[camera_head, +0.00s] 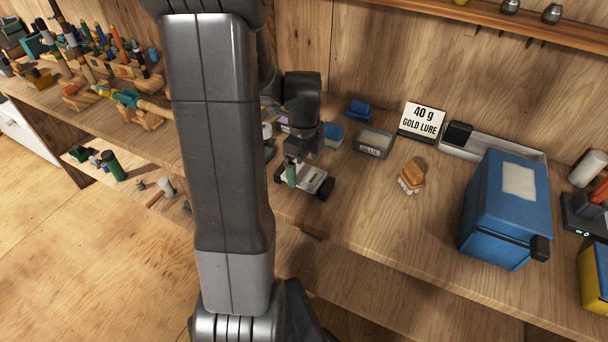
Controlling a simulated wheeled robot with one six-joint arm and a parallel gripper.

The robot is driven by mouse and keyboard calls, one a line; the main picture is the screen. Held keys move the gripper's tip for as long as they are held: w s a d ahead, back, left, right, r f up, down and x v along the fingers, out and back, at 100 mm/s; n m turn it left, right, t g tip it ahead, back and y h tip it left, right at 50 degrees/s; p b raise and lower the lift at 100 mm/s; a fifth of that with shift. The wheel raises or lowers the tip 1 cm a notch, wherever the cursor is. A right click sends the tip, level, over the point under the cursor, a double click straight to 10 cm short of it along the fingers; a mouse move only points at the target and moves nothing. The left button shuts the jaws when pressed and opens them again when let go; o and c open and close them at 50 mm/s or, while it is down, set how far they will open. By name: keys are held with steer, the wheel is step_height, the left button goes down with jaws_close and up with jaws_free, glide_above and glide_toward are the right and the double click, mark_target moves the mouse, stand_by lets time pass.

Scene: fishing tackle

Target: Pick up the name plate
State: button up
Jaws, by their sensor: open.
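A white plate on a dark stand (422,119) reads "40 g GOLD LURE" and stands upright toward the back of the wooden bench. It is the clearest name plate in view, though a grey box (374,143) also bears lettering that seems to read "GLUE". My gripper (303,179) is open, pointing down over the bench to the left of both. It is clear of the white plate. A green upright piece and a pale flat piece show at the gripper; I cannot tell whether they are parts of it or things behind or below it.
A tan and white bundle (411,177) lies in front of the white plate. A large blue box (507,209) stands to the right, before a long grey tray (506,147). Small blue pieces (358,109) lie at the back. My arm hides the bench's left middle.

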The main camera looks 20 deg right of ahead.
mark_target(304, 176)
steer(key=shift+f, duration=1.3)
steer(key=c, duration=1.1)
steer(key=shift+r, duration=0.1)
